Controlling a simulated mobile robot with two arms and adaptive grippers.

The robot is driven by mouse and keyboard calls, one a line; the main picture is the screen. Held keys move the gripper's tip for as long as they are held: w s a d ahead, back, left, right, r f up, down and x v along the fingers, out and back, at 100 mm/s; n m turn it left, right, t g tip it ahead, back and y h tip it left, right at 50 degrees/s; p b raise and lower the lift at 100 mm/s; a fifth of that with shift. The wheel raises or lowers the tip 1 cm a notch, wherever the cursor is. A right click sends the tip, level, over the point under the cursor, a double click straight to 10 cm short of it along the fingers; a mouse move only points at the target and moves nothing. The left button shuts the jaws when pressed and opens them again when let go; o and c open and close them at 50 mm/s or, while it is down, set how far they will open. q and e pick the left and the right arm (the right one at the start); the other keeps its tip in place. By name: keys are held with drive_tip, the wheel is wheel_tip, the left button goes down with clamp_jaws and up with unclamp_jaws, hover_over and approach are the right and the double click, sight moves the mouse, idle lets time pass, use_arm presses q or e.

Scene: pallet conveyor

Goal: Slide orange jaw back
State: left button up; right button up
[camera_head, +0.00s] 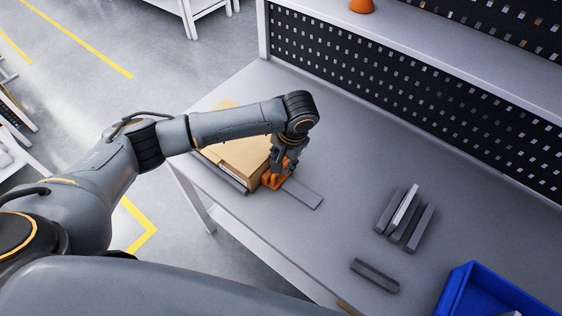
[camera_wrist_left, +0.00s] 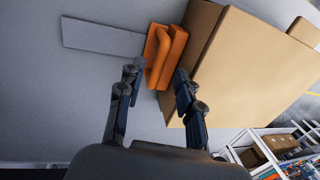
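The orange jaw (camera_head: 270,181) stands on the table against the side of a cardboard box (camera_head: 240,158). In the left wrist view the orange jaw (camera_wrist_left: 174,50) has a raised rounded grip, with the box (camera_wrist_left: 245,65) to its right. A flat grey rail (camera_head: 303,193) runs out from the jaw, away from the box; it also shows in the wrist view (camera_wrist_left: 100,38). My left gripper (camera_wrist_left: 157,73) is open, its fingers apart on either side of the jaw's near end. Contact cannot be told. In the head view the gripper (camera_head: 284,166) partly hides the jaw. My right gripper is not in view.
Several grey bars (camera_head: 410,220) lie right of the rail, with a single dark bar (camera_head: 374,275) nearer the front edge. A blue bin (camera_head: 455,290) stands at lower right. A perforated back panel (camera_head: 400,85) bounds the table. The table between rail and bars is clear.

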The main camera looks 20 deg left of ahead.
use_arm(q)
drive_tip(key=shift+w+a+f, duration=0.1)
drive_tip(key=shift+a+f, duration=0.05)
drive_tip(key=shift+f, duration=1)
clamp_jaws()
